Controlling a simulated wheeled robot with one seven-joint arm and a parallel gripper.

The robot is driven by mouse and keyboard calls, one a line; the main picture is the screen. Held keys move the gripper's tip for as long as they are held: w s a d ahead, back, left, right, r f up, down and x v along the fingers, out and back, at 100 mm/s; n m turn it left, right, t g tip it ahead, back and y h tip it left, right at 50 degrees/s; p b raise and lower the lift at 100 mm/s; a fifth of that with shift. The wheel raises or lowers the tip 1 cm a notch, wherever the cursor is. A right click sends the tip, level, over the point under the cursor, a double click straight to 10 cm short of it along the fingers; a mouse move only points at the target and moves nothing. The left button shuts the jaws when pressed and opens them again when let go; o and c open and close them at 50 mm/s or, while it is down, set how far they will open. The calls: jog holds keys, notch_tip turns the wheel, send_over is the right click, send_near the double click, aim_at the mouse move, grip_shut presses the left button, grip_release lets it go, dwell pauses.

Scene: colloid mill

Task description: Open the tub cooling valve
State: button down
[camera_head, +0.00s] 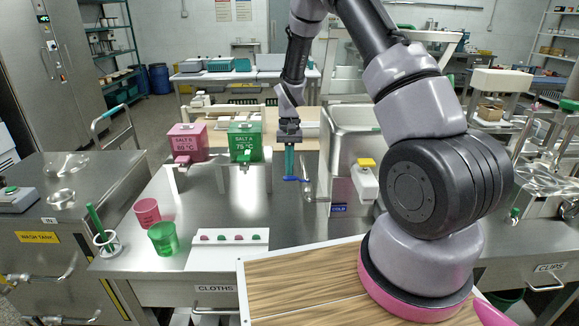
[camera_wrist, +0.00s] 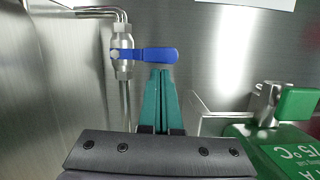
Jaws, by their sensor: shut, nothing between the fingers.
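The valve (camera_wrist: 122,62) is a metal body on a pipe, with a blue lever handle (camera_wrist: 158,54). In the wrist view the handle points right, crosswise to the pipe. The handle also shows in the head view (camera_head: 296,179), beside the metal tub wall. My gripper (camera_wrist: 160,72) has teal fingers, shut and empty. Its tips are right at the handle's free end in the wrist view; I cannot tell whether they touch it. In the head view my gripper (camera_head: 290,174) points down at the handle.
The metal tub (camera_head: 346,150) stands just right of the valve. Pink (camera_head: 147,211) and green (camera_head: 163,238) cups and a white tray (camera_head: 228,238) stand in front. The steel counter between is clear.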

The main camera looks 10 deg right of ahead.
aim_at(288, 178)
jog(key=shift+s+a+n+h, duration=0.3)
jog(key=shift+s+n, duration=0.1)
jog(key=shift+n, duration=0.5)
jog(key=n, duration=0.1)
jog(key=s+n, duration=0.1)
jog(key=shift+s+a+n+h, duration=0.2)
jog(key=shift+a+n+h, duration=0.1)
jog(key=shift+a, duration=0.05)
jog(key=n, duration=0.1)
jog(key=s+n, duration=0.1)
jog(key=shift+s+a+n+h, duration=0.1)
jog(key=shift+s+n+h, duration=0.2)
jog(key=shift+n, duration=0.1)
jog(key=s+d+n+t+h, duration=0.1)
jog(key=s+n, duration=0.4)
jog(key=n, duration=0.6)
jog(key=shift+s+d+t+h, duration=0.35)
jog(key=shift+d+t, duration=0.25)
jog(key=shift+d, duration=0.2)
jog(key=v, duration=1)
jog(key=shift+r, duration=0.4)
